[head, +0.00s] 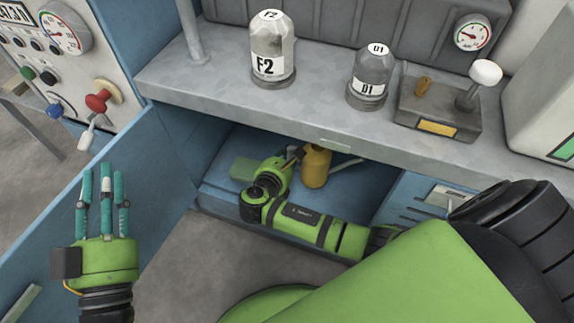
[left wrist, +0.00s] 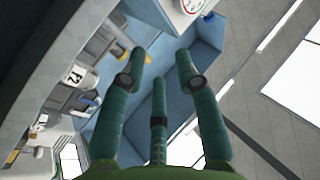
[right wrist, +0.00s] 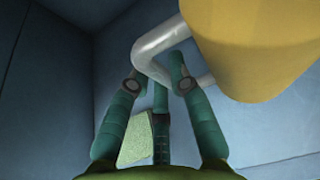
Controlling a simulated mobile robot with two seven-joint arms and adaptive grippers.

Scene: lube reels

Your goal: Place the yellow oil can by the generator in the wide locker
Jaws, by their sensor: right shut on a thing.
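The yellow oil can (head: 315,170) is inside the open blue locker (head: 215,200) under the grey counter. It stands about upright, with its grey spout pointing right. My right gripper (head: 292,158) reaches into the locker and is shut on the can's grey handle. In the right wrist view the fingers (right wrist: 158,80) close around the bent handle (right wrist: 160,42), beside the yellow body (right wrist: 250,45). I cannot tell whether the can touches the locker floor. My left gripper (head: 102,185) is open and empty at the left, fingers extended and apart, also in the left wrist view (left wrist: 158,75).
A green block (head: 243,169) lies in the locker left of the can. The counter (head: 215,75) above carries the F2 bottle (head: 272,50), the D1 bottle (head: 370,78) and a lever box (head: 437,108). A blue door panel (head: 50,225) and control panel (head: 75,75) are at left.

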